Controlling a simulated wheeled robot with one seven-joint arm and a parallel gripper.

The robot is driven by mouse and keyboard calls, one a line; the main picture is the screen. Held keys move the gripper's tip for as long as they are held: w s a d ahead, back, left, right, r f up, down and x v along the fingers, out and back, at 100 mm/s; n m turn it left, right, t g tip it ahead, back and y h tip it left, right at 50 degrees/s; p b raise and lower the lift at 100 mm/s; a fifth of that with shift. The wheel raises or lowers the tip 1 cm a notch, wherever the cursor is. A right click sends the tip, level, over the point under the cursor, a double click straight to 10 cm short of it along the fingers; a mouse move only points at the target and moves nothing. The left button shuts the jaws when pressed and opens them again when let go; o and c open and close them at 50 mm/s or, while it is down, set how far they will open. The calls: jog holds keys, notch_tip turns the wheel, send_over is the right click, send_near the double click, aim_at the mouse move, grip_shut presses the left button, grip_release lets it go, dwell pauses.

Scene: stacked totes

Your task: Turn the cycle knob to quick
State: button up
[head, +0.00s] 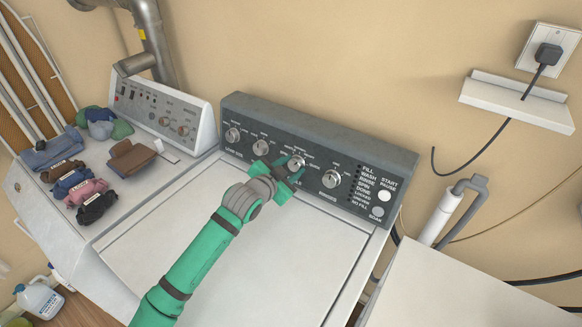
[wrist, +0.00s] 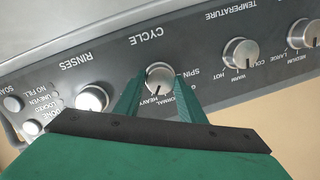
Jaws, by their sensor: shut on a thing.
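The cycle knob (wrist: 160,76) is a round silver dial on the dark grey control panel of the washer. In the wrist view, which shows the panel upside down, it sits under the word CYCLE, with HEAVY, NORMAL and SPIN printed around it. Its dark pointer line seems to face HEAVY. My green gripper (wrist: 157,94) is shut on the knob, one finger on each side. In the head view the knob (head: 297,163) shows at the tips of my gripper (head: 289,170). The quick label is partly hidden by a finger and cannot be read clearly.
The rinses knob (wrist: 92,98) and temperature knob (wrist: 241,53) flank the cycle knob closely. Start and soak buttons (head: 383,196) are at the panel's right. The white washer lid (head: 170,245) below is clear. Folded clothes (head: 75,187) lie on the machine at left.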

jog(key=m, duration=0.4)
jog(key=shift+a+f+t, duration=0.1)
jog(key=shift+t, duration=0.3)
jog(key=shift+m, duration=2.1)
jog(key=o, duration=1)
jog(key=shift+o, duration=0.2)
jog(key=shift+s, duration=0.15)
jog(key=v, duration=1)
jog(key=shift+s, duration=0.35)
jog(key=shift+a+f, duration=0.1)
